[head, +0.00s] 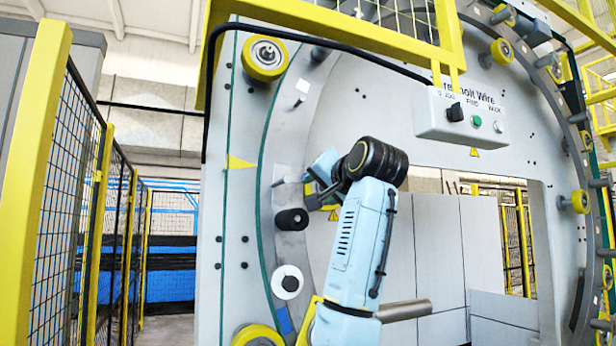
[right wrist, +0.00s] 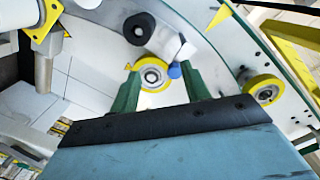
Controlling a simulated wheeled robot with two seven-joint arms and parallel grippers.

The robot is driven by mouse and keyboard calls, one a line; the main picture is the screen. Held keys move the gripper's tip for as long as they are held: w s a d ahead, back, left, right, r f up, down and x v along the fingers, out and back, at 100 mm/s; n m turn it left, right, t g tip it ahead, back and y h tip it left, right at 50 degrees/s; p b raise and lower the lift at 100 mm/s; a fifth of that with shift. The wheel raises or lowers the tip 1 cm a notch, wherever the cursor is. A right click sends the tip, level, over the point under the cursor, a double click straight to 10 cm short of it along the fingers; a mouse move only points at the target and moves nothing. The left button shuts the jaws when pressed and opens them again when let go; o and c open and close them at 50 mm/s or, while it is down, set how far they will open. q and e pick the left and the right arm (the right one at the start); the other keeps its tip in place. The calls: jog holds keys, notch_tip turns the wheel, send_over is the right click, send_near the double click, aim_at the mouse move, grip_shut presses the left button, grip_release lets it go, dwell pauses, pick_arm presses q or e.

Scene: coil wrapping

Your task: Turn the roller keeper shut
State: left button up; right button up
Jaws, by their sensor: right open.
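My right gripper (head: 312,184) is in front of the left side of the machine's ring, fingers pointing left. In the right wrist view its two green fingers (right wrist: 160,71) are spread apart with nothing clamped between them. A yellow roller with a metal hub (right wrist: 151,75) shows between and beyond the fingers. Beside it is a pale block (right wrist: 174,47) with a blue end (right wrist: 174,71), which looks like the roller keeper, near the right finger. I cannot tell whether either finger touches it. In the head view a small grey piece (head: 278,183) shows left of the gripper. My left gripper is not in view.
A black roller (head: 292,219) sits below the gripper on the ring, with a white disc (head: 290,282) lower down. Another yellow roller (head: 264,58) is above. A control box (head: 460,118) hangs at upper right. Yellow-framed fencing (head: 62,190) stands left.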

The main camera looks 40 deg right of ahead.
notch_tip(320, 180, up, 5)
jog(key=s+d+m, duration=0.1)
jog(key=s, duration=0.2)
jog(key=shift+t, duration=0.4)
jog(key=p+x, duration=0.2)
jog(key=x, duration=0.2)
jog(key=p+x, duration=0.2)
jog(key=x, duration=0.3)
jog(key=p+x, duration=0.2)
jog(key=x, duration=0.2)
jog(key=shift+w+d+f, duration=0.1)
jog(key=shift+w+f, duration=0.15)
jog(key=shift+c, duration=0.4)
